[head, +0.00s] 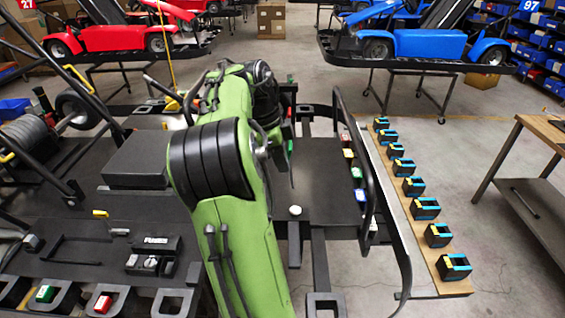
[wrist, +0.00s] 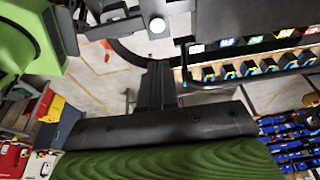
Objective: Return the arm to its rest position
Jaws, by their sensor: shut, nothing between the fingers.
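My green arm (head: 235,180) with black joint covers rises through the middle of the head view, folded over the black kart frame. My gripper (wrist: 156,72) shows in the wrist view as dark fingers close together, with nothing between them. It points toward the frame and floor and appears to touch nothing. In the head view my gripper is hidden behind the arm or cannot be made out.
A black deck (head: 325,180) with a white round knob (head: 295,210) lies right of my arm. A wooden strip (head: 455,288) carries several black holders. A workbench (head: 540,175) stands far right; red and blue karts (head: 435,42) stand behind. Grey floor lies between.

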